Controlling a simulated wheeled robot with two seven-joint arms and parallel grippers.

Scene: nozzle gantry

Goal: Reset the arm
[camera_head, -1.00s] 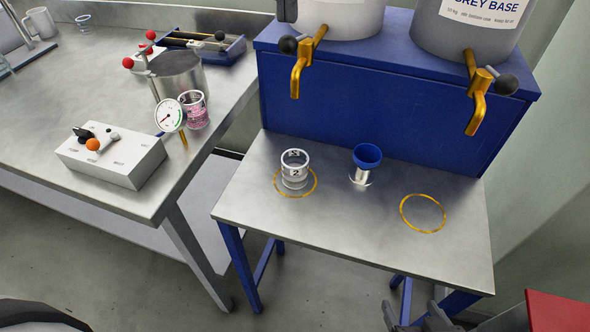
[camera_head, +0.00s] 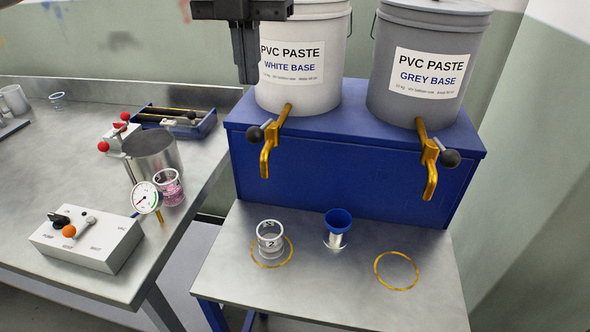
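My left gripper (camera_head: 248,72) is at the top of the head view, dark, pointing down in front of the left edge of the white paste bucket (camera_head: 322,75). Its fingers overlap from this angle, so I cannot tell whether it is open or shut. Nothing shows hanging from it. My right gripper is out of view.
A blue stand (camera_head: 330,175) carries the white bucket and a grey bucket (camera_head: 440,105), with brass taps in front. A control box (camera_head: 85,238) stands on the left bench.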

